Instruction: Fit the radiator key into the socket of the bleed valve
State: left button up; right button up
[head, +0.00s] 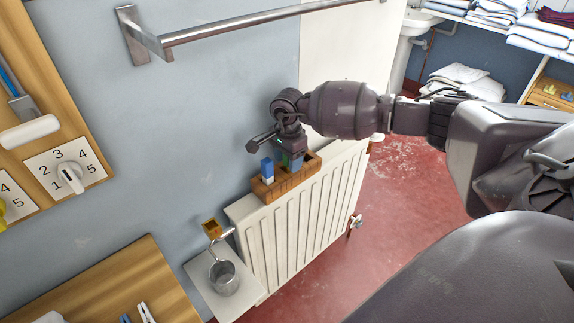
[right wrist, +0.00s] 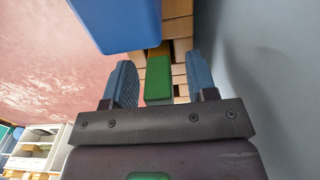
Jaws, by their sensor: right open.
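A wooden rack (head: 285,184) with several slots sits on top of the white radiator. A blue-handled tool (head: 267,171) stands upright in it. My right gripper (head: 291,160) is over the rack, right of that tool, pointing down. In the right wrist view, its open fingers (right wrist: 162,72) stand either side of a green handle (right wrist: 158,80), with gaps visible. The blue handle (right wrist: 118,20) is large at the top there. I cannot tell which is the radiator key. A brass-coloured block (head: 211,227) by the radiator's left end may be the bleed valve; its socket is not clear. My left gripper is out of view.
A metal cup (head: 223,278) stands on a small pale shelf (head: 196,270) below a bent pipe. The radiator (head: 310,215) has another valve (head: 355,222) at its lower right. A metal rail (head: 230,24) crosses the wall above. The red floor to the right is clear.

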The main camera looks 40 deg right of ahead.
jog(key=shift+c, duration=0.4)
grip_shut()
jog(key=shift+r, duration=0.1)
